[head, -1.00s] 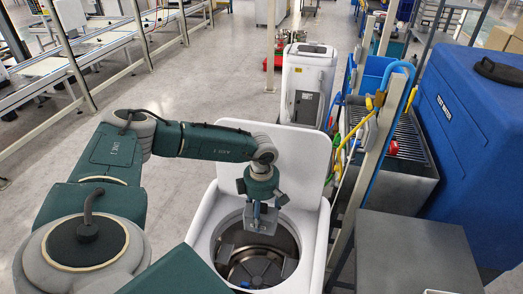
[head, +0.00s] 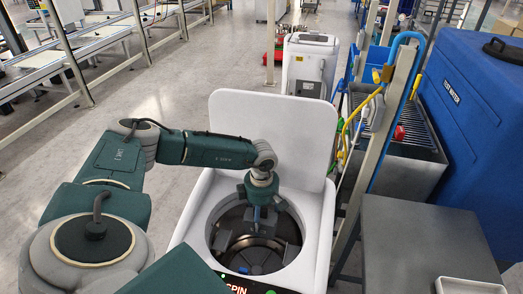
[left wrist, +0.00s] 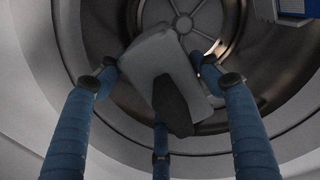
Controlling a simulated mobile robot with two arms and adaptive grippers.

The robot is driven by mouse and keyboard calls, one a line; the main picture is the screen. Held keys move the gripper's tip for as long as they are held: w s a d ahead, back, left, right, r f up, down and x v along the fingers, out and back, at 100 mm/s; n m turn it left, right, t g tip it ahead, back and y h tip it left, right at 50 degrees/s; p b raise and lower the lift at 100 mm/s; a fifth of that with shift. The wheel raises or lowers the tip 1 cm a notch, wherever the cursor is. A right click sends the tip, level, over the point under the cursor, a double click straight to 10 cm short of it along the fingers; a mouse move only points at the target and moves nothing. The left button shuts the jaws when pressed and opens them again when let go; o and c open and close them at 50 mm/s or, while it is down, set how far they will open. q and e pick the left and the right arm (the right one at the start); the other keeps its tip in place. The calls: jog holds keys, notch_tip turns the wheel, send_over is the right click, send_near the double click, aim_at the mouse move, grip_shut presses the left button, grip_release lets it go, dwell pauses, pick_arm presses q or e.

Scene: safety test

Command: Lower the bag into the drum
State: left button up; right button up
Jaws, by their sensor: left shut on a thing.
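The grey bag (left wrist: 165,75) with a dark strap shows between the three blue fingers of my left gripper (left wrist: 152,68) in the left wrist view. The gripper is shut on it. The steel drum (left wrist: 228,50) lies beyond the bag, inside a white round opening. In the head view my left gripper (head: 262,210) points down over the opening of the drum (head: 256,255), inside its rim. There the bag is small and hard to tell from the grey fingers. I cannot tell whether the bag touches the drum. My right gripper is not in view.
The white washer lid (head: 275,130) stands open behind the drum. A lit SPIN panel (head: 240,289) is at the front. A post with hoses (head: 385,130) and a grey table (head: 420,245) stand to the right, with a blue tank (head: 470,130) beyond. A white tray (head: 470,285) is at lower right.

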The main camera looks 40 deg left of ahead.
pick_arm(q)
notch_tip(320, 180, down, 16)
jog(key=b, duration=1.2)
jog(key=shift+f, duration=0.1)
jog(key=o, duration=1.6)
notch_tip(320, 180, up, 12)
jog(key=shift+r, duration=0.1)
